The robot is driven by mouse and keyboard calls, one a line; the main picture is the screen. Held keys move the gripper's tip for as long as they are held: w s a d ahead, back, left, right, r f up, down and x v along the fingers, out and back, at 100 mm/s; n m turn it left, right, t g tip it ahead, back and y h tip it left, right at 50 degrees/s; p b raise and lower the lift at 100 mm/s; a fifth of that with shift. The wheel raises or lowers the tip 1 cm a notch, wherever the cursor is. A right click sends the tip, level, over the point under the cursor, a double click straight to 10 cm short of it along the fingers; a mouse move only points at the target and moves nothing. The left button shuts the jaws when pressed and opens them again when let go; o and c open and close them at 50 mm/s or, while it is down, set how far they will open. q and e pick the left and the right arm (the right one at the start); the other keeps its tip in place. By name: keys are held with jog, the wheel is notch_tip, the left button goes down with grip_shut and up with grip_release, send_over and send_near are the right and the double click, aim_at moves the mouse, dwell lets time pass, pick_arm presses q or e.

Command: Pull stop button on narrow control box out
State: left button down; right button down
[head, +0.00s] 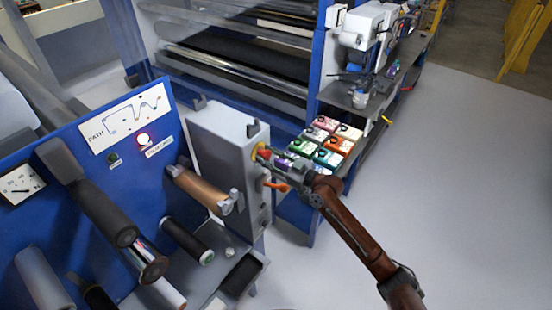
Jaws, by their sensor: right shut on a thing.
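The narrow control box (222,146) is a tall grey box standing upright in the middle of the head view. Its red stop button (263,154) with a yellow surround sits high on the right-hand face. An orange-red handle (275,186) sticks out lower on the same face. My right gripper (270,158) reaches in from the right at the stop button. Its fingers are shut on the button, and they partly hide it. How far out the button stands cannot be told. My left gripper is not in view.
Behind the gripper, several coloured boxes (335,140) lie on a shelf. The grey floor (460,180) at right is clear.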

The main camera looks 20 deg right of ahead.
jog(key=shift+f, duration=0.15)
jog(key=c, duration=1.8)
grip_release()
jog(key=shift+d, duration=0.1)
jog(key=o, duration=0.3)
jog(key=shift+s+d, duration=0.1)
jog(key=shift+s, duration=0.1)
jog(key=shift+o, duration=0.7)
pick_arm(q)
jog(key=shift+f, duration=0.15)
pick_arm(e)
jog(key=shift+w, duration=0.1)
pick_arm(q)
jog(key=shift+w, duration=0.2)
pick_arm(e)
jog(key=v, duration=1.2)
